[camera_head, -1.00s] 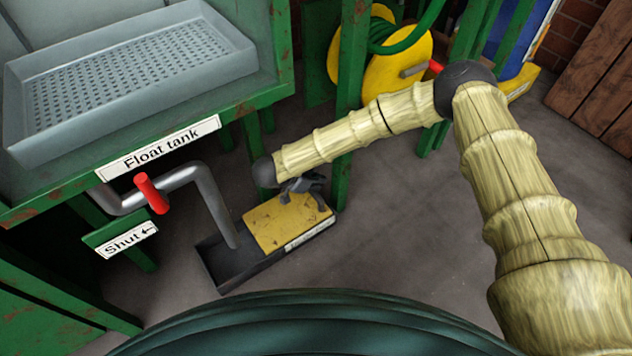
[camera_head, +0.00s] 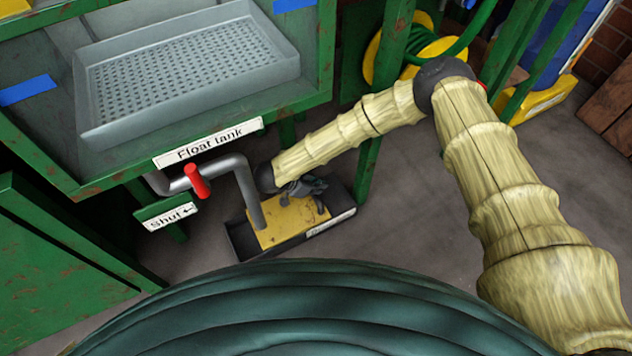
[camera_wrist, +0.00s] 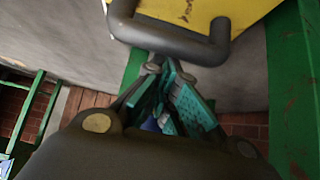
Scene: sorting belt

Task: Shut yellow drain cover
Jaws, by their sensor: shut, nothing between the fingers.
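The yellow drain cover (camera_head: 290,221) lies over the dark drain box (camera_head: 240,243) on the floor in the head view. A dark strip of the box shows open at its left end, and another dark part shows at its right end. My gripper (camera_head: 312,188) is at the right part of the cover. In the wrist view the cover (camera_wrist: 190,10) is at the top edge with a dark U-shaped handle (camera_wrist: 170,40). My shut, empty fingers (camera_wrist: 165,68) are right at the handle bar; I cannot tell whether they touch it.
A grey pipe (camera_head: 246,180) with a red valve handle (camera_head: 197,181) comes down at the cover's left part. The float tank tray (camera_head: 190,75) stands on a green frame above. A green post (camera_head: 368,170) stands just right of the box.

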